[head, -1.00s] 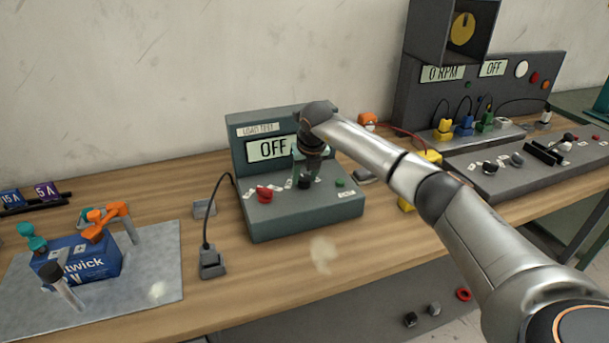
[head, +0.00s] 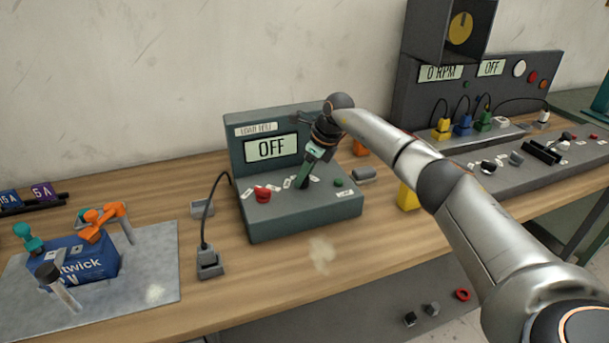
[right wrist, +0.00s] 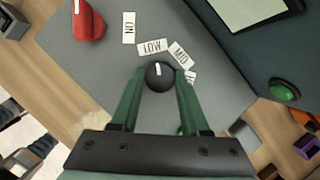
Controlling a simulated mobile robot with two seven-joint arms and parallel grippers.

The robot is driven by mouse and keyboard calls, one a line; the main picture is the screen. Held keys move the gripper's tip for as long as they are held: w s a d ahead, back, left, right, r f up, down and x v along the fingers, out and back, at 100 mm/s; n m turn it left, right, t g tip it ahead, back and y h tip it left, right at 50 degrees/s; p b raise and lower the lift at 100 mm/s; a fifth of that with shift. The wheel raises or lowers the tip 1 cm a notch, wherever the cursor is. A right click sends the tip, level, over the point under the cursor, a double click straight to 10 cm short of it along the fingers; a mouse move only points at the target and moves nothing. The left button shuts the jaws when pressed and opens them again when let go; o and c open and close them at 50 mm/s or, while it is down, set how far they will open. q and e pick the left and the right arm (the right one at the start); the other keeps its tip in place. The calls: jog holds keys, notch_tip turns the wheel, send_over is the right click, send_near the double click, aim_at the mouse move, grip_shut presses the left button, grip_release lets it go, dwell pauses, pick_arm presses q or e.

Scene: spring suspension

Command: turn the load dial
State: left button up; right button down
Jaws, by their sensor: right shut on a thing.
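The load dial is a round black knob (right wrist: 160,76) with a white mark, seen in the right wrist view. My right gripper (right wrist: 159,80) is shut on the dial, with one green finger on each side. In the head view my right gripper (head: 305,183) leans over the box and hides the dial. My left gripper is out of view.
A red knob (head: 263,194) by the ON label and a green button (head: 338,182) flank the dial. A black cable runs to a grey plug (head: 208,262) in front. A blue box (head: 80,260) stands at left, a motor panel (head: 470,85) at right.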

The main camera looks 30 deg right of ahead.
jog(key=shift+r+n, duration=0.15)
jog(key=shift+n, duration=0.25)
jog(key=shift+w, duration=0.1)
jog(key=shift+c, duration=1.9)
grip_release()
jog(key=v, duration=1.2)
jog(key=shift+d+b, duration=0.2)
jog(key=shift+b, duration=0.15)
jog(key=shift+r, duration=0.1)
